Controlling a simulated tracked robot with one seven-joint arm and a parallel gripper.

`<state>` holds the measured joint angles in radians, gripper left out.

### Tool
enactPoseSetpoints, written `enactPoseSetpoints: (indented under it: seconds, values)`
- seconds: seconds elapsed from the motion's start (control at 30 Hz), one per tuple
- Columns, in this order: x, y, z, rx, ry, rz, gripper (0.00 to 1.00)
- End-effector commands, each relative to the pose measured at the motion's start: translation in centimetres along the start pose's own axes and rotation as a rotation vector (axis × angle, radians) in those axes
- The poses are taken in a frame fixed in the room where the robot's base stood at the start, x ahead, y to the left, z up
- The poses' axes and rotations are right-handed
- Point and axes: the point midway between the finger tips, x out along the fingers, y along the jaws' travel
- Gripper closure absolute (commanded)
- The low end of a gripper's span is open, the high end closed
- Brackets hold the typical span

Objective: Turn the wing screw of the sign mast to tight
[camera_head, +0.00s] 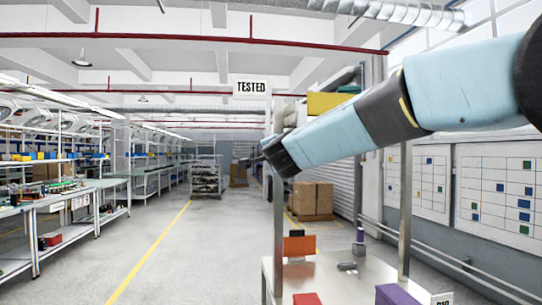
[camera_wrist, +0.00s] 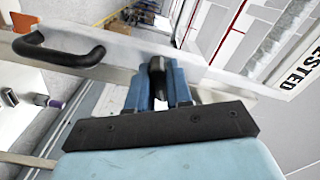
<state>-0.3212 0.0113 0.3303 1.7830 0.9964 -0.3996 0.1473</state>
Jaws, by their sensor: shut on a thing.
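The white sign reading TESTED (camera_head: 251,88) stands at the top of the mast (camera_head: 278,225), a metal post at the front of a work cart. In the wrist view the sign (camera_wrist: 300,65) is at the right edge and the mast (camera_wrist: 112,45) runs across the picture. The dark wing screw (camera_wrist: 157,66) is on the mast, between the blue fingers of my gripper (camera_wrist: 158,84). My gripper is shut on it.
A black handle (camera_wrist: 62,55) is on the mast, left of my fingers in the wrist view. The cart top (camera_head: 325,275) holds an orange block (camera_head: 299,245), a purple-capped bottle (camera_head: 359,241) and other small items.

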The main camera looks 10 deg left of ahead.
Motion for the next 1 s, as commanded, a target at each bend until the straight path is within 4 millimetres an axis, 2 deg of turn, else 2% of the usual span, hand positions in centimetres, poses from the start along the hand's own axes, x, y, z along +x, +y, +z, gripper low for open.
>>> enactPoseSetpoints:
  seconds: [1.0]
  values:
    - [0.17, 0.80, -0.05, 0.965, 0.007, 0.008, 1.00]
